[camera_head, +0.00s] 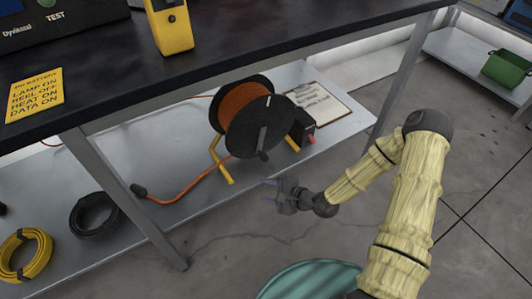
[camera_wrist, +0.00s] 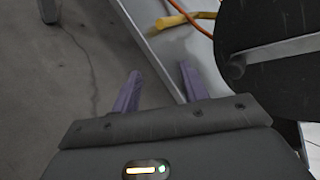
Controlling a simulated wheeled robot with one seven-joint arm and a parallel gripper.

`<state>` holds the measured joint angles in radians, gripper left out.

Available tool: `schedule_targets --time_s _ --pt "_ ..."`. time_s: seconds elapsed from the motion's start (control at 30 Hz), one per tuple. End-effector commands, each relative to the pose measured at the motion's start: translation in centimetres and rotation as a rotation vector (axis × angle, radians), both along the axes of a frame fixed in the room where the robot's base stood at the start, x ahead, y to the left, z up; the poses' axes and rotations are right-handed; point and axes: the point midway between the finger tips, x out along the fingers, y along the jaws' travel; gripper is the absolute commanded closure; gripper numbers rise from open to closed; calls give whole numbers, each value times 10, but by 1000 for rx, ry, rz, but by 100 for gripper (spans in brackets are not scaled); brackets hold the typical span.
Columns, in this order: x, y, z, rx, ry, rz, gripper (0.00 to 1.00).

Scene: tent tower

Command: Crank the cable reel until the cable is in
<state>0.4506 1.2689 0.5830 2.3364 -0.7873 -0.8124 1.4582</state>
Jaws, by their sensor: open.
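The cable reel (camera_head: 262,128) stands on the lower shelf in a yellow frame, its black side disc facing me and orange cable wound behind it. The crank, a short grey bar with a dark knob (camera_head: 263,155), sits on the disc; the knob also shows in the wrist view (camera_wrist: 236,68). A length of orange cable (camera_head: 180,195) runs out along the shelf to a dark plug (camera_head: 139,190). My gripper (camera_head: 268,183) is open and empty in front of the shelf edge, below the knob. In the wrist view, its purple fingers (camera_wrist: 160,78) are left of the knob, apart from it.
The dark bench top (camera_head: 270,50) overhangs the reel, with a metal leg (camera_head: 120,195) at left. A black box with a red part (camera_head: 302,127) and a clipboard (camera_head: 318,103) are right of the reel. Black (camera_head: 94,215) and yellow (camera_head: 38,252) coils lie left.

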Motion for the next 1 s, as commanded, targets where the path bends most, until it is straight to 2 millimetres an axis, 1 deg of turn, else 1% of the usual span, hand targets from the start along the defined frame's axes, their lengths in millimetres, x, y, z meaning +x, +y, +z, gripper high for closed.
schedule_targets --time_s 0.03,0.17,0.27,0.37,0.47,0.57,0.6,0.67,0.7,0.83,1.0 --pt "-1 -9 12 -104 -35 50 56" --pt "-3 -37 26 -352 -106 172 56" --pt "-4 -61 44 -529 -152 260 56" --pt "-6 -85 67 -690 -187 345 56" --pt "-8 -109 96 -837 -213 423 56" --pt "-13 -131 129 -965 -230 498 56" --pt "-15 -140 142 -1011 -233 524 56" --pt "-20 -151 164 -1074 -238 565 56" --pt "-24 -158 179 -1112 -239 591 56" --pt "-40 -176 228 -1208 -241 668 56" --pt "-68 -189 290 -1276 -249 760 56"
